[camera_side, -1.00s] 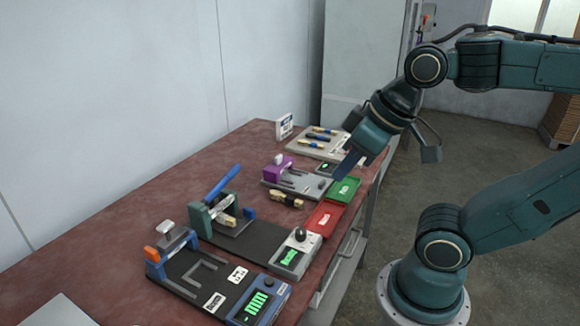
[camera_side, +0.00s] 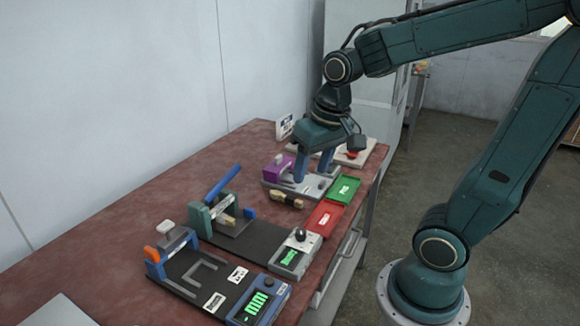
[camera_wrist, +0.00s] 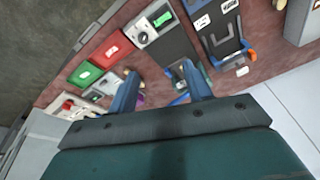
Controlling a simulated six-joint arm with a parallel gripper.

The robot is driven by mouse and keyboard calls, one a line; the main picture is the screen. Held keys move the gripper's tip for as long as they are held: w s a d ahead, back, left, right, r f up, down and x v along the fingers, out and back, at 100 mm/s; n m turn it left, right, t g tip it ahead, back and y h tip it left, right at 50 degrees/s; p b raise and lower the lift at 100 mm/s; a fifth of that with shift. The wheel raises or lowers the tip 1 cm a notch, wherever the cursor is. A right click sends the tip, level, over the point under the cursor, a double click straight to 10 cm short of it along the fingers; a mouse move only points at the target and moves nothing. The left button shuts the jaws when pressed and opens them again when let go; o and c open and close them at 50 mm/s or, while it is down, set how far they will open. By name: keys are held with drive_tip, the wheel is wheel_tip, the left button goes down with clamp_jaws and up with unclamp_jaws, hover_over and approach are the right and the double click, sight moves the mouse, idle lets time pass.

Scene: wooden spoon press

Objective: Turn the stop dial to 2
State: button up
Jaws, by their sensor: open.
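A black dial knob (camera_side: 300,234) sits on a grey box with a lit green display (camera_side: 289,257), at the front end of the dark press base (camera_side: 245,240). The number it points to is too small to read. The knob also shows in the wrist view (camera_wrist: 142,38). The green press frame (camera_side: 200,220) with a blue lever (camera_side: 222,183) stands at the other end of the base. My gripper (camera_side: 312,172) is open and empty, pointing down over the grey board with the purple clamp (camera_side: 278,168), away from the dial. Its blue fingers (camera_wrist: 161,70) show in the wrist view.
A blue display unit (camera_side: 258,302) is nearest the camera. Free table lies along the wall side.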

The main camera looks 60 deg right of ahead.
sight(301, 231)
drive_tip(key=w+d+f+m+g, duration=0.2)
drive_tip(key=w+d+f+m, duration=0.2)
drive_tip(key=f, duration=0.5)
drive_tip(key=shift+w+d+f+m+g, duration=0.15)
drive_tip(key=shift+w+d+m+g, duration=0.35)
drive_tip(key=shift+d, duration=0.65)
drive_tip(key=shift+w+f, duration=0.1)
drive_tip(key=shift+f, duration=6.8)
drive_tip(key=shift+c, duration=0.4)
drive_tip(key=c, duration=0.9)
